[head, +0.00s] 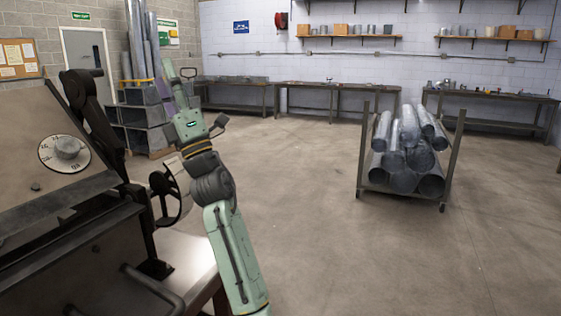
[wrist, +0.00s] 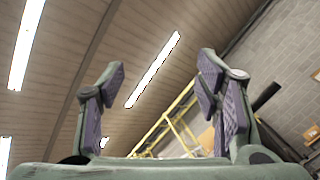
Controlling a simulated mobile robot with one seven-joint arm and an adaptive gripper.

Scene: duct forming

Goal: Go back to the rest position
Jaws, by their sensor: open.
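My gripper (head: 180,88) is raised in the left half of the head view, at the top of my green arm, and points upward. It is clear of the floor and appears empty. In the wrist view its two purple-padded fingers (wrist: 162,68) stand wide apart, with nothing between them but the ceiling, a light strip and a yellow frame behind. In the head view it overlaps the stacked metal ducts behind it.
A large machine with a round dial (head: 67,153) fills the left side, close to my arm. A cart (head: 449,165) holding several metal pipes (head: 408,150) stands right of centre. Workbenches (head: 345,97) line the back wall. The floor (head: 330,220) between is open.

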